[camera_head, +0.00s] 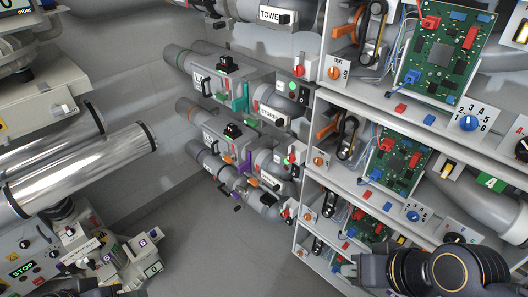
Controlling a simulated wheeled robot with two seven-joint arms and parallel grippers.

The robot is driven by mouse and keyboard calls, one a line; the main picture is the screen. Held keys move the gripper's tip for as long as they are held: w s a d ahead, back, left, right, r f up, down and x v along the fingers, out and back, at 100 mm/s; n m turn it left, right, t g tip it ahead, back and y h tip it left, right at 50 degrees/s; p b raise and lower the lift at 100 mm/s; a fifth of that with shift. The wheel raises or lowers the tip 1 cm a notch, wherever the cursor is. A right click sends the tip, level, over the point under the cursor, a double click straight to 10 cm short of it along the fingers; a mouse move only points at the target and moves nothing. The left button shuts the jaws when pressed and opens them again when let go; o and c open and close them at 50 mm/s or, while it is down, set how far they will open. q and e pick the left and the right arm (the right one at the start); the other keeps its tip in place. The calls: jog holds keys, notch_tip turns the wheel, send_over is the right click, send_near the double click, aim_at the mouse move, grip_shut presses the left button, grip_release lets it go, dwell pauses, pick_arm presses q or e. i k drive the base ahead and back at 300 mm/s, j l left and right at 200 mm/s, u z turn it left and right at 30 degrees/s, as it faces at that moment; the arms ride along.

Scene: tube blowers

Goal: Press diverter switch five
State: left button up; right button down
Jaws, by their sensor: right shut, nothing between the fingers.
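No label reading "diverter switch five" can be made out, so I cannot tell which control it is. A numbered dial with a blue knob (468,123) sits on the upper right shelf, and a similar blue dial (413,216) is on the shelf below. Small orange knobs (335,73) sit on white plates at the shelf fronts. My right gripper (347,268) is at the lower right, in front of the lowest shelves, pointing left. It is shut and empty, and looks apart from both dials. My left gripper does not show clearly.
Grey shelves with green circuit boards (440,55) fill the right side. Grey tube units (215,80) stand along the back wall. Shiny tubes (80,165) and a panel with a green STOP display (22,268) are at left. The middle grey floor (230,260) is clear.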

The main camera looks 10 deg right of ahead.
aim_at(295, 170)
jog(key=i+j+z, duration=0.1)
jog(key=i+j, duration=0.55)
jog(key=j, duration=0.15)
